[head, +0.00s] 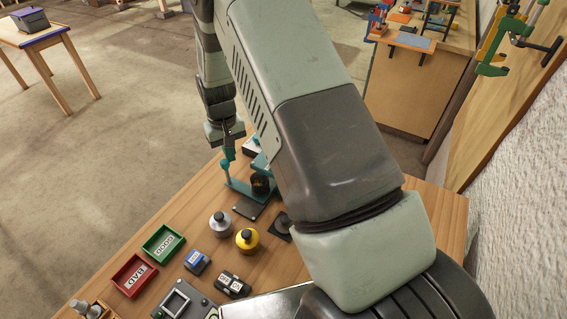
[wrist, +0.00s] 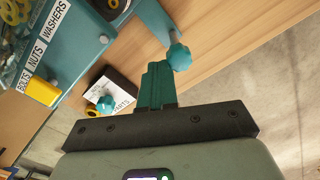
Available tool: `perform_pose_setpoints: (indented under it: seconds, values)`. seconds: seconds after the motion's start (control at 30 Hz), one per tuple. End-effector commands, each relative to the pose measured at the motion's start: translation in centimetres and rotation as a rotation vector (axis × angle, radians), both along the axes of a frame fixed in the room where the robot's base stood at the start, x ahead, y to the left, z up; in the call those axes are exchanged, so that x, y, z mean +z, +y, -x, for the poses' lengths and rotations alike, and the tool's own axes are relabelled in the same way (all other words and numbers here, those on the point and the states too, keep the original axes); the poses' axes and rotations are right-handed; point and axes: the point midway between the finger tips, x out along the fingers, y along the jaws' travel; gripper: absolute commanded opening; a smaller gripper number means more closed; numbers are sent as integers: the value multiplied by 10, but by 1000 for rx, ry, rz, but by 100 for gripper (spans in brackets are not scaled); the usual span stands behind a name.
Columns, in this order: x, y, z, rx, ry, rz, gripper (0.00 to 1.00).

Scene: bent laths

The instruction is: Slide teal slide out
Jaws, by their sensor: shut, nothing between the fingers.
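A teal bar (wrist: 158,22) with a round teal knob (wrist: 180,57) at its end juts from a larger teal body in the wrist view; I take this for the slide. My gripper (wrist: 157,68) has its teal-green fingers shut together and empty, just left of the knob. I cannot tell whether they touch it. In the head view the teal fixture (head: 238,188) stands near the table's far edge, with my gripper (head: 229,150) by its far left end. My arm hides part of the fixture there.
A parts box (wrist: 112,88) with a teal knob and a yellow handle (wrist: 42,91) lie left of my fingers. Silver (head: 220,224) and yellow (head: 247,240) knobbed pieces, a green tray (head: 163,243) and a red tray (head: 133,276) stand nearer. Open floor lies beyond the table's left edge.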

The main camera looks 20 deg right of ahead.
Motion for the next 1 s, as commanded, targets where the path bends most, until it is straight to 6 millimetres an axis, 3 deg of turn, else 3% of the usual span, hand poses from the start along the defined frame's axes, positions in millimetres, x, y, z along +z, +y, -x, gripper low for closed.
perform_pose_setpoints:
  seconds: [1.0]
  values:
    - [0,26,25,1,-1,0,0]
